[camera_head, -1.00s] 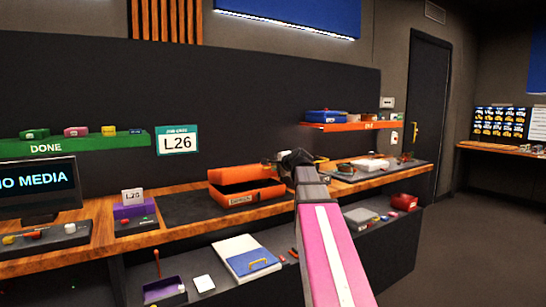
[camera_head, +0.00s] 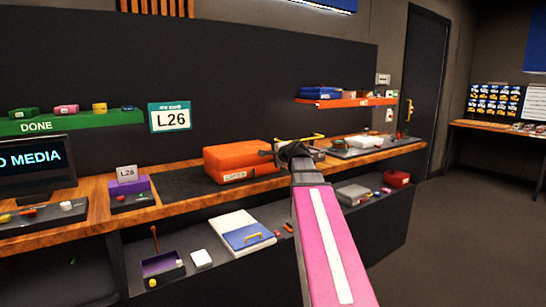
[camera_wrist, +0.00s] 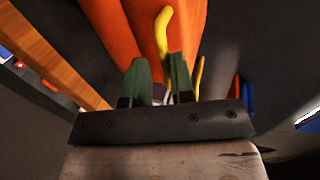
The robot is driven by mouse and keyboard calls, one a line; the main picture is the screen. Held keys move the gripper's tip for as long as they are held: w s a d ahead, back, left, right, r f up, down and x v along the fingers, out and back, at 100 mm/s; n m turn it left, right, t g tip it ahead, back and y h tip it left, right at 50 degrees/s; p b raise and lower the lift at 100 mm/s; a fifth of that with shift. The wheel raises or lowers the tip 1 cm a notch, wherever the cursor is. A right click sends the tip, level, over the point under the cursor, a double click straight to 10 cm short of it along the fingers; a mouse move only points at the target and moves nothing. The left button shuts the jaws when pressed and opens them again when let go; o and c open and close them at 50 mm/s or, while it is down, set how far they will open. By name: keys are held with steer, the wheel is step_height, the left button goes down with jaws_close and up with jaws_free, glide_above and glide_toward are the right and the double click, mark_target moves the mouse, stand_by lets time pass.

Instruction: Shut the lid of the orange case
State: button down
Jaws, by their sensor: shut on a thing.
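The orange case (camera_head: 238,161) sits on the dark mat on the wooden counter, and its lid looks down on the base. Whether it is fully flush is too small to tell. A yellow handle (camera_head: 301,138) shows at its right end; it also shows close up in the wrist view (camera_wrist: 164,30). My gripper (camera_head: 277,151) is at the right end of the case. In the wrist view, its green fingers (camera_wrist: 160,80) are close together against the orange surface, around what looks like part of the handle. The exact contact is partly hidden.
A purple box with an L26 card (camera_head: 128,183) stands left of the case. Grey trays with items (camera_head: 368,145) lie to the right. An orange shelf (camera_head: 345,102) hangs above right, a green DONE shelf (camera_head: 70,123) at left. The lower shelf holds a blue-and-white box (camera_head: 241,232).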

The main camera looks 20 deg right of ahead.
steer(key=c, duration=1.2)
jaws_free()
steer(key=shift+f, duration=0.55)
steer(key=shift+r, duration=0.1)
steer(key=shift+r, duration=0.1)
steer(key=v, duration=1.1)
steer(key=shift+r, duration=0.15)
steer(key=shift+w, duration=0.15)
steer(key=s+a+f+n+g+h, duration=0.1)
steer(key=s+a+f+n+g, duration=0.25)
steer(key=f, duration=0.85)
steer(key=s+a+f+n+g, duration=0.2)
steer(key=a+f+n+g, duration=0.15)
steer(key=f, duration=0.85)
steer(key=s+a+f+n+g+h, duration=0.1)
steer(key=s+a+f+n+g, duration=0.2)
steer(key=f, duration=0.8)
steer(key=s+a+f+n+g+h, duration=0.2)
steer(key=s+f, duration=0.5)
steer(key=f, duration=0.4)
steer(key=shift+s+a+n+g, duration=0.25)
steer(key=shift+a+n+g, duration=0.45)
steer(key=shift+n, duration=0.5)
